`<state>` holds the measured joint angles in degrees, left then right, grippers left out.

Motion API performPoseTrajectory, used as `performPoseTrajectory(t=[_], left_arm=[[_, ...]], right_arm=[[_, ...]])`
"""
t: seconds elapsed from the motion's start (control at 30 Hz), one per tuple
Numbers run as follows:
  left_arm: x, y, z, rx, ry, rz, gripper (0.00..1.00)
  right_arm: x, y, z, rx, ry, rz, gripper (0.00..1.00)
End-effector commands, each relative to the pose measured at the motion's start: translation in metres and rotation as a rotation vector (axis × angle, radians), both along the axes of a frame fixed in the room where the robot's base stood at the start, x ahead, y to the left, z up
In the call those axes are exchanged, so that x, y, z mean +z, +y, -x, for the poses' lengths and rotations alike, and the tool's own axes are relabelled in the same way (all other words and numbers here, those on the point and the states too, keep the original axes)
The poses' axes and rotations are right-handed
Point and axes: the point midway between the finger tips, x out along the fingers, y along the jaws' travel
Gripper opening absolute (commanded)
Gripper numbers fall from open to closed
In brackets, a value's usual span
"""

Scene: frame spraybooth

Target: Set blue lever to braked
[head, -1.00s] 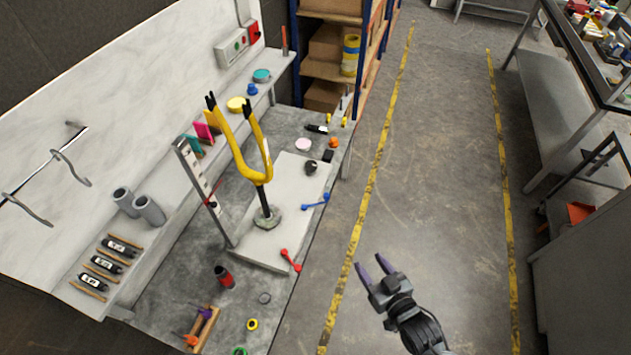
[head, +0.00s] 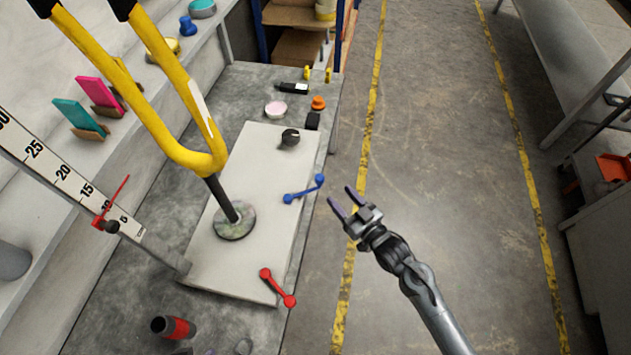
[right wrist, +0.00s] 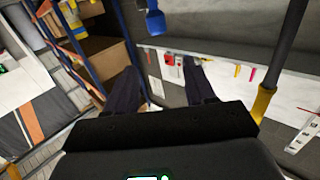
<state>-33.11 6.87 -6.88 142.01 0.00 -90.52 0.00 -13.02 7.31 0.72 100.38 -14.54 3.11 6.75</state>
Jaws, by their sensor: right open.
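The blue lever (head: 304,189) sits near the right edge of a pale plate (head: 252,165) on the workbench, a bar with a rounded knob at each end. It lies slanted, its upper knob toward the right. My right gripper (head: 342,202) is open and empty, to the right of the lever and apart from it, over the floor beside the bench. In the right wrist view its two dark fingers (right wrist: 164,88) stand apart with nothing between them. A blue piece (right wrist: 156,22) shows at the top there; I cannot tell if it is the lever. My left gripper is not in view.
A red lever (head: 278,287) lies nearer on the same plate. A yellow fork frame (head: 190,155) rises from a round base on the plate. A black knob (head: 290,138) is at the plate's far end. The floor right of the bench is clear.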

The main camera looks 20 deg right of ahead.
Motion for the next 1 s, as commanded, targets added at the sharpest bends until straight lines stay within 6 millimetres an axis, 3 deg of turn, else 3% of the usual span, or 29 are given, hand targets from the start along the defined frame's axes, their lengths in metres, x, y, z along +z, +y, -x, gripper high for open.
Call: performPoseTrajectory(t=[0.03,0.13,0.43,1.0], left_arm=[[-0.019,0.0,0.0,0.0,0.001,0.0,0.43],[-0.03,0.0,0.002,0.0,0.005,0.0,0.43],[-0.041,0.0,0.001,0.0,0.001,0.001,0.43],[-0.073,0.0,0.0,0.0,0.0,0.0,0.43]], right_arm=[[-0.015,0.0,-0.003,0.0,-0.007,0.0,0.54],[-0.02,0.0,-0.006,0.0,-0.017,0.001,0.54],[-0.023,0.004,-0.025,0.0,-0.026,-0.001,0.54],[-0.023,0.026,-0.103,0.0,-0.025,0.0,0.54]])
